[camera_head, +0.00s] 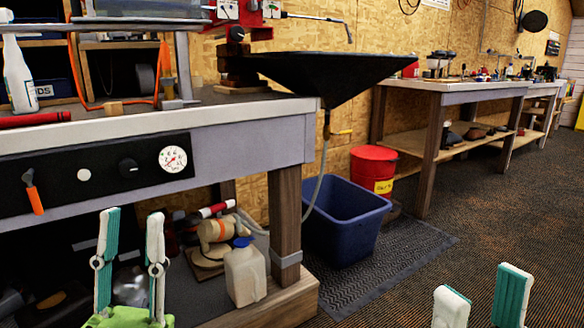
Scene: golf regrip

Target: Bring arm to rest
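My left gripper (131,262) is at the lower left, in front of the near workbench's lower shelf. Its two white and teal fingers point up and stand apart, with nothing between them. My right gripper (482,300) is at the lower right, over the carpet. Its two fingers also stand apart and are empty. Its base is cut off by the bottom edge of the picture. No golf club can be made out in this view.
A workbench (240,131) fills the left side, with a black funnel-shaped basin (330,75) at its right end. A blue bin (343,222) stands on a dark mat (395,265), near a red bucket (373,170). Carpet (470,235) is clear at the right.

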